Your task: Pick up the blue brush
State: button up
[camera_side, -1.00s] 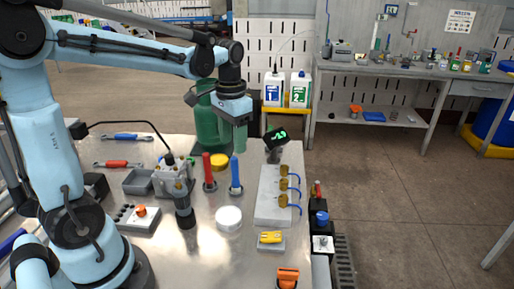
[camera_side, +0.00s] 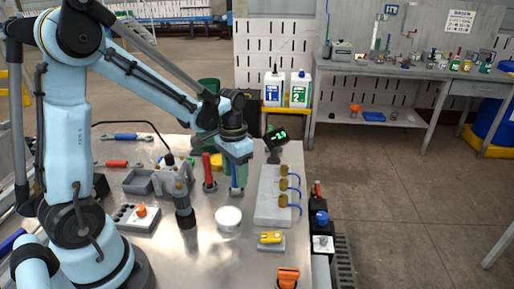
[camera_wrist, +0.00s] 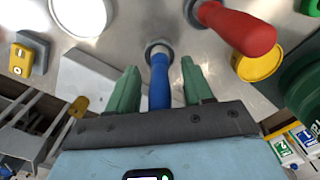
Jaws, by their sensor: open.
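The blue brush (camera_wrist: 159,82) stands upright in a round metal holder on the table. In the wrist view its handle lies between the two green fingers of my gripper (camera_wrist: 160,88), with a gap visible on each side. My gripper is open.
A red brush (camera_side: 209,170) stands close on the left; it also shows in the wrist view (camera_wrist: 238,28). A white round container (camera_side: 228,218) is in front. A grey block with brass fittings (camera_side: 272,208) is on the right. A green cylinder (camera_side: 208,95) stands behind.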

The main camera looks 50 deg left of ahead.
jog(key=shift+f, duration=0.25)
jog(key=shift+c, duration=0.5)
grip_shut()
jog(key=shift+r, duration=0.15)
jog(key=shift+r, duration=0.4)
notch_tip(320, 180, up, 3)
jog(key=shift+r, duration=0.2)
jog(key=s+d+r, duration=0.3)
jog(key=d+r, duration=0.3)
jog(key=d, duration=0.5)
jog(key=shift+s+r, duration=0.3)
